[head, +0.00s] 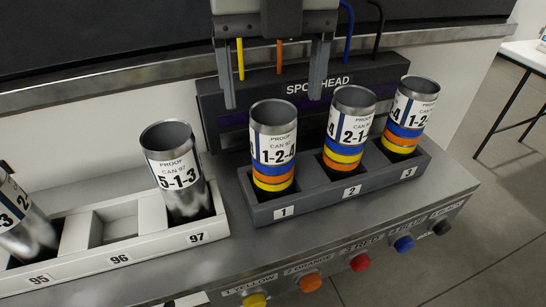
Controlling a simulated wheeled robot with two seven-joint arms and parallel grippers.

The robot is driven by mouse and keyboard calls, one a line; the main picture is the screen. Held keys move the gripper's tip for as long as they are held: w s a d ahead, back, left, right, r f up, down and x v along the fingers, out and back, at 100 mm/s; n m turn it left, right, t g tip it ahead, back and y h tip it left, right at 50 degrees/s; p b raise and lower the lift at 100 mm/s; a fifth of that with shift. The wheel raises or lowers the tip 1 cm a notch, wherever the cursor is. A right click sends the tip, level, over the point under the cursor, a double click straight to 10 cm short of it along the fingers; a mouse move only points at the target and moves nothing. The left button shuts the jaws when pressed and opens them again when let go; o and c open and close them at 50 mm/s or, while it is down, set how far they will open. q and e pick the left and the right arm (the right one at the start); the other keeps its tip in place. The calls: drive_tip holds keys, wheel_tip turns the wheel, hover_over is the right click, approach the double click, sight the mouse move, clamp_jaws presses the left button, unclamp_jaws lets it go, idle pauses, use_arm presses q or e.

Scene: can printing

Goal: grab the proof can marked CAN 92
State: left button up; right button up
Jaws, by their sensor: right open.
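No label in view reads clearly as CAN 92. A silver can (177,168) leans in slot 97 of the white rack; its label reads PROOF, 5-1-3, and its number looks like CAN 97. Another can (22,232) stands in slot 95, cut off by the left edge, its number unreadable. Three colour-banded proof cans stand in the grey rack: 1-2-4 (273,150) in slot 1, 2-1 (348,128) in slot 2 and 1-2 (410,113) in slot 3; their small numbers are unclear. My right gripper (272,102) is open and empty at the top, fingers pointing down. My left gripper is out of view.
The white rack (124,256) runs off the left edge; slot 96 is empty. The grey rack (312,207) stands before the SPOT HEAD unit (385,75) with its coloured lines. Coloured buttons, such as the red one (361,262), line the front edge. A white table (530,57) is at right.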

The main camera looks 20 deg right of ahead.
sight(274, 134)
drive_tip(key=f, duration=0.7)
drive_tip(key=shift+s+f, duration=0.2)
drive_tip(key=shift+c, duration=0.3)
drive_tip(key=c, duration=1)
